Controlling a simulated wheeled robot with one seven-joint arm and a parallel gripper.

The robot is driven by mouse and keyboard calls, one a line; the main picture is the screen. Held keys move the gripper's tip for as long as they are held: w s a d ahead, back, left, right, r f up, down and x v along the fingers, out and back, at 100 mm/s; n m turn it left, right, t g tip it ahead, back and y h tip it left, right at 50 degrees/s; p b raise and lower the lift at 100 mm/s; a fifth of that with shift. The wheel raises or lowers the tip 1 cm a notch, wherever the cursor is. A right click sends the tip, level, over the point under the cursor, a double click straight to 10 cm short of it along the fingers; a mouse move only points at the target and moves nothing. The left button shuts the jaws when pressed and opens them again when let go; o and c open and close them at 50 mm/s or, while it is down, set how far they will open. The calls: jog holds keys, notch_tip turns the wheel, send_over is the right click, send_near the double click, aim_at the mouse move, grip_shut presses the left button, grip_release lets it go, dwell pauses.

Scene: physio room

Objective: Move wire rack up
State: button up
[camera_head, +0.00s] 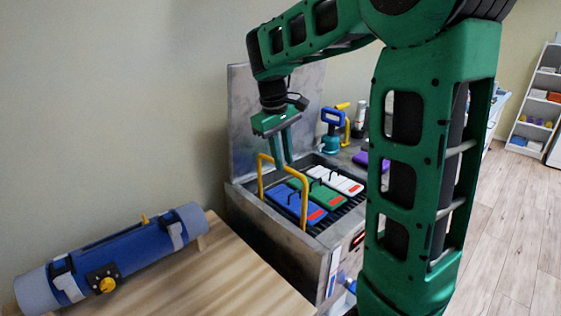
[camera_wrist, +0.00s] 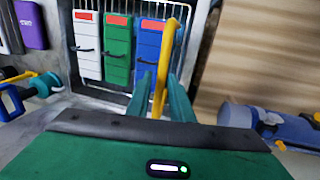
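The wire rack (camera_head: 322,228) is a dark grid sitting in the open metal box, with yellow upright handles. Packs in blue (camera_head: 293,200), green (camera_head: 318,193) and white (camera_head: 340,181) lie on it. The near yellow handle (camera_head: 281,168) rises above the box's left side. My gripper (camera_head: 283,160) points down at this handle. In the wrist view the handle (camera_wrist: 172,35) passes between the two green fingers of my gripper (camera_wrist: 162,80), which look apart with small gaps beside the bar. Contact cannot be told. The rack's far side is partly hidden by my arm.
The metal box (camera_head: 262,232) has a raised lid (camera_head: 240,120) behind it. A wooden table (camera_head: 225,275) at left holds a blue roll (camera_head: 130,250) with straps. Blue and yellow fittings (camera_head: 333,125) and a purple pack (camera_head: 362,160) lie beyond the rack. Open floor is at right.

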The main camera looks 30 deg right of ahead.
jog(key=shift+f, duration=0.1)
notch_tip(320, 180, up, 10)
jog(key=a, duration=0.2)
jog(key=shift+r, duration=0.25)
jog(key=shift+s+a, duration=0.1)
dwell(0.6)
jog(key=s+d+f+m, duration=0.2)
jog(key=s+d+f, duration=0.15)
jog(key=s, duration=0.45)
jog(key=s+d+f+m, duration=0.25)
jog(key=s+f, duration=0.25)
jog(key=s, duration=0.3)
jog(key=s+a+f+m+y, duration=0.2)
jog(key=s+a+f+m, duration=0.1)
jog(key=s+f, duration=0.6)
jog(key=s, duration=0.3)
jog(key=shift+s+a+f+m, duration=0.25)
jog(key=shift+a+f+m, duration=0.1)
